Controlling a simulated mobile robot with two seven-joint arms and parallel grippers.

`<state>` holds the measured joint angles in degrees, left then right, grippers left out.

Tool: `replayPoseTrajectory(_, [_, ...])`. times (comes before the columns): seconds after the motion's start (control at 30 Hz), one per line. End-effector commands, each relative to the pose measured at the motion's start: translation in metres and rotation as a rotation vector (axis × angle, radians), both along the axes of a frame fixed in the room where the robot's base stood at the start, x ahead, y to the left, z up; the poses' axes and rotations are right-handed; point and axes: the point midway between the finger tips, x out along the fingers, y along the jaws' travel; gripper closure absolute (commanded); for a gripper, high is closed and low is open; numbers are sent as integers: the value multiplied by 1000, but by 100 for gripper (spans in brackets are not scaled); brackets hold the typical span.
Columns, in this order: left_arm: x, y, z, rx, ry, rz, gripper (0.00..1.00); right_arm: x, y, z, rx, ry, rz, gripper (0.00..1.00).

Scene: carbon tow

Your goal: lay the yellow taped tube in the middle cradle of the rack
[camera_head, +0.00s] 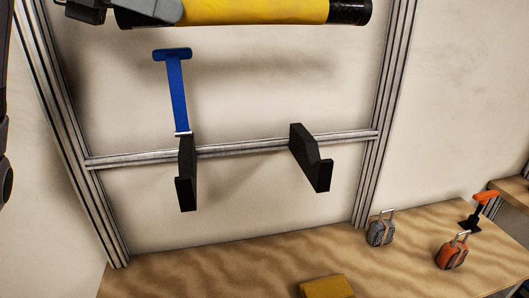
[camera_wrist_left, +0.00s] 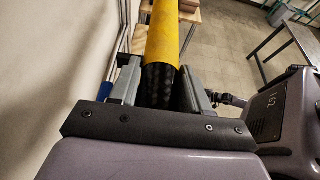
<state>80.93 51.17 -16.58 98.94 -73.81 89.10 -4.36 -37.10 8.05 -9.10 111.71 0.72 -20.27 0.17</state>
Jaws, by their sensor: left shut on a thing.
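The yellow taped tube (camera_head: 255,11) runs across the top of the head view, yellow in the middle with black ends. My left gripper (camera_head: 150,12) is shut on it near its left end. In the left wrist view the tube (camera_wrist_left: 163,40) extends away from my left gripper (camera_wrist_left: 158,78), with its black part between the fingers. Below the tube, a pair of black cradle arms, left (camera_head: 187,175) and right (camera_head: 311,158), sticks out from the rack's metal crossbar (camera_head: 240,148). The tube is apart from these arms, and nothing lies on them. My right gripper is not visible.
A blue T-shaped piece (camera_head: 177,90) stands above the left cradle arm. Metal uprights (camera_head: 375,120) flank the crossbar. The wooden table (camera_head: 220,275) below holds a grey padlock-like item (camera_head: 380,230), an orange one (camera_head: 452,252), an orange-topped tool (camera_head: 484,200) and a yellow block (camera_head: 326,287).

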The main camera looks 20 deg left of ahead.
Motion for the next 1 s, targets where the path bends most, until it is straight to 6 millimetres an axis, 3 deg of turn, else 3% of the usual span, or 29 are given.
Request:
replayPoseTrajectory(0.1, [-2, 1, 3, -2, -1, 2, 90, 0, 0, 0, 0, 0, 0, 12])
replayPoseTrajectory(0.23, [-1, 1, -10, -3, 2, 2, 90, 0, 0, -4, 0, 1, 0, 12])
replayPoseTrajectory(1.0, [-2, 1, -144, -3, 2, 2, 90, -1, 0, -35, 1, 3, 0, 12])
